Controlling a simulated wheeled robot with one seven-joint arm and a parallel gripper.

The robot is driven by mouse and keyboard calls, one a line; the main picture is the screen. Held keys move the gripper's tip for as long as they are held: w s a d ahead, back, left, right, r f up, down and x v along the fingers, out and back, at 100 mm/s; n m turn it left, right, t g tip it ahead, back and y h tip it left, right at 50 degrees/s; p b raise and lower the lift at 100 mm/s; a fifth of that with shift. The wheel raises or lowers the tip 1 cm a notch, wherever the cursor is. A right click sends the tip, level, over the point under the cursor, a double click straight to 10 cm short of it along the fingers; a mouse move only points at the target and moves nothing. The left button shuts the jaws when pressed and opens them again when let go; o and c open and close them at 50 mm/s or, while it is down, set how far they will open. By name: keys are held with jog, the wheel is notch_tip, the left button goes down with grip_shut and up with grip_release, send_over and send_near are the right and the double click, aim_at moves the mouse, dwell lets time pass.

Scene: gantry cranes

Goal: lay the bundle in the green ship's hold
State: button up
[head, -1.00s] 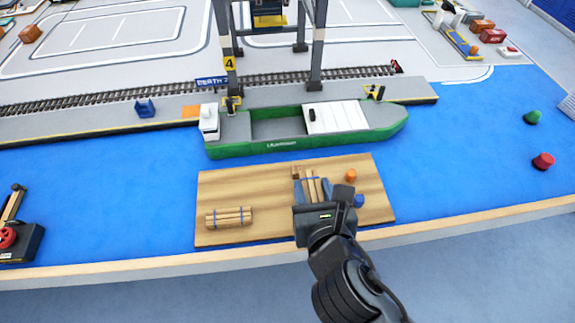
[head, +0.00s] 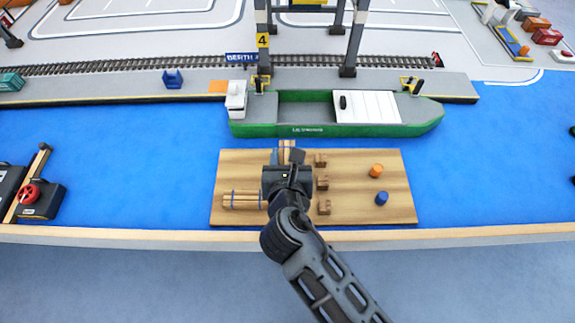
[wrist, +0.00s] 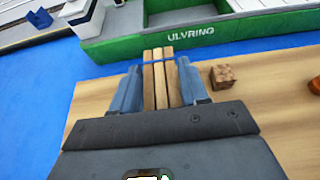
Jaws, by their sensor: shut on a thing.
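The green ship (head: 335,116) floats along the quay beyond the wooden board. Its open hold (head: 305,109) lies left of a white hatch cover. The ship's green hull also shows at the top of the wrist view (wrist: 125,47). My gripper (head: 286,158) is shut on a bundle of pale wooden planks (wrist: 159,72) with a blue band. The bundle is over the board, on the near side of the ship, its far end pointing at the hull. My gripper hides much of it in the head view. A second strapped bundle (head: 241,200) lies on the board at the left.
The wooden board (head: 360,210) carries small wooden blocks (head: 322,160), an orange peg (head: 376,170) and a blue peg (head: 381,198). Crane legs (head: 354,45) stand on the quay behind the ship. A dark device with a red wheel (head: 28,194) is at left.

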jog(key=shift+f, duration=1.85)
jog(key=shift+f+b, duration=0.15)
jog(key=shift+b, duration=0.15)
jog(key=o, duration=1.1)
jog(key=shift+c, duration=0.2)
